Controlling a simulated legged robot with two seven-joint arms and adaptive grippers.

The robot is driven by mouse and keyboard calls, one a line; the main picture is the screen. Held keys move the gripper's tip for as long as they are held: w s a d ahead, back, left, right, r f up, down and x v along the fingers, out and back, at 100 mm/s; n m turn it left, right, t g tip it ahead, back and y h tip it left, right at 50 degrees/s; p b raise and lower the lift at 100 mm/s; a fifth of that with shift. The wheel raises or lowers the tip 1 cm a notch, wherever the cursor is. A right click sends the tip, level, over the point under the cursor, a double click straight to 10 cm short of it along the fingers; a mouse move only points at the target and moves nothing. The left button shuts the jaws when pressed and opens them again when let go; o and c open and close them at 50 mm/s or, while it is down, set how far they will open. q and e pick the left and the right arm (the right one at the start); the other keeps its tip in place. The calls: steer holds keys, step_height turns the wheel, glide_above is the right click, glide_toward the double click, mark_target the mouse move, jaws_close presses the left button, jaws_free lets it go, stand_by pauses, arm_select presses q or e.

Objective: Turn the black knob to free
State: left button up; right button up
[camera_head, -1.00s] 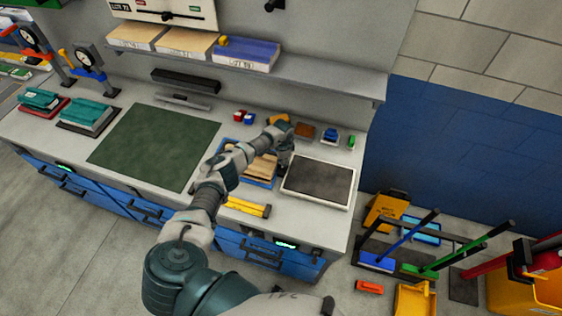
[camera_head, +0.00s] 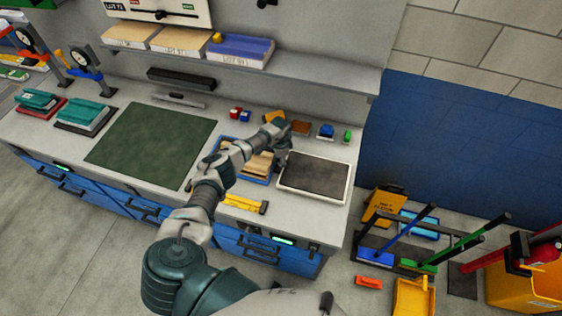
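A white panel (camera_head: 185,14) on the back wall is cut off by the top edge of the head view. A black bar with a small black knob-like piece (camera_head: 160,15) crosses it; I cannot tell whether this is the task's knob. Another dark knob-like piece (camera_head: 265,3) sits on the wall to its right, mostly cut off. My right gripper is out of view.
A shelf (camera_head: 310,72) with several boxes spans the wall between bench and panel. A green mat (camera_head: 150,145) lies on the bench, with small coloured blocks (camera_head: 240,114) behind my arm.

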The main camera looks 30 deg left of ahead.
arm_select(q)
steer(key=r, duration=0.6)
steer(key=shift+w+a, duration=0.1)
steer(key=shift+a, duration=0.1)
steer(key=shift+d+r, duration=0.15)
steer(key=shift+r, duration=0.4)
steer(key=shift+d, duration=0.2)
